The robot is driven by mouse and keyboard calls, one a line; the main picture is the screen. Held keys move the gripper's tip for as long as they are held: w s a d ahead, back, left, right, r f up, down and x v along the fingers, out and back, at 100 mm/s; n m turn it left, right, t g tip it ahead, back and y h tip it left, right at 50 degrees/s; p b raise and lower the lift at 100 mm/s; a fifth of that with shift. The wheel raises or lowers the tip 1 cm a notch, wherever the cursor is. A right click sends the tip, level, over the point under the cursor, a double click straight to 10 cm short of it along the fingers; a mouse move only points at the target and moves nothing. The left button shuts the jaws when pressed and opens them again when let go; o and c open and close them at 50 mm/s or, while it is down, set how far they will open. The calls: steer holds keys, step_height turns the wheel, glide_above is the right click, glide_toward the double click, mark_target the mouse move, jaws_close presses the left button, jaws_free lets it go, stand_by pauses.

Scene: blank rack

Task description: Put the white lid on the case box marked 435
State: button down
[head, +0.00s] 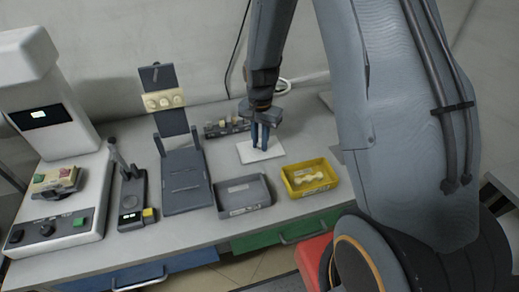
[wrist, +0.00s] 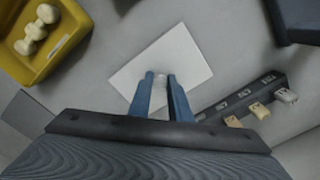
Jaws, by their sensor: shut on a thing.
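My gripper (head: 265,146) points down over a white sheet (head: 250,155) on the bench. In the wrist view the rack (wrist: 250,90) carries several small labels, too small to read, and tan and pale blocks (wrist: 260,110). I cannot tell which box is marked 435.
A yellow bin (head: 333,184) holding pale rounded pieces (head: 308,178) and a grey tray (head: 265,197) stand in front of the sheet. A dark stand (head: 185,195), a small device (head: 131,190) and a white machine (head: 65,230) fill the left side.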

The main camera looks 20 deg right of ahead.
mark_target(260, 144)
steer(key=shift+s, duration=0.1)
steer(key=shift+r+p, duration=2.5)
steer(key=shift+r, duration=0.95)
